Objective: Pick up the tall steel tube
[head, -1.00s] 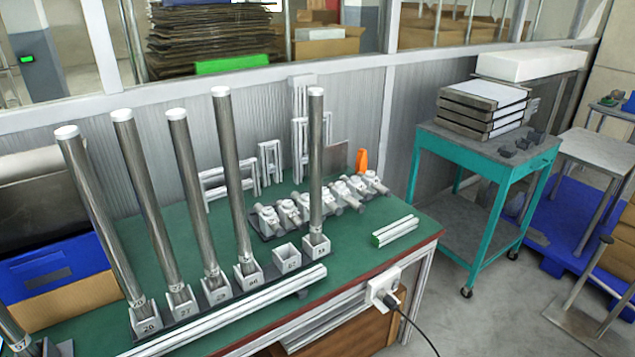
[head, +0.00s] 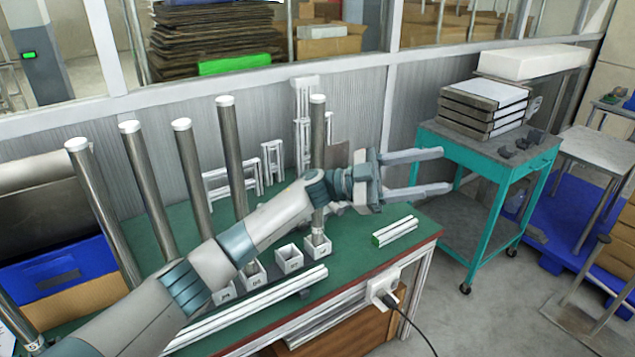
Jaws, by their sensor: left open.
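Several tall steel tubes with white caps stand in a row of numbered square sockets on the green bench. The rightmost tube (head: 318,135) is upright; my left arm crosses in front of its lower part, and its foot shows in its socket below. Another tall tube (head: 232,150) stands to its left, with more tubes (head: 191,165) further left, their lower ends hidden behind my arm. My left gripper (head: 446,170) is open and empty, fingers pointing right, to the right of the rightmost tube in the picture. My right gripper is out of view.
An empty socket (head: 289,259) lies left of the rightmost tube's socket. White aluminium profiles (head: 395,231) lie on the bench (head: 425,238). A teal cart (head: 470,143) with stacked trays stands at right.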

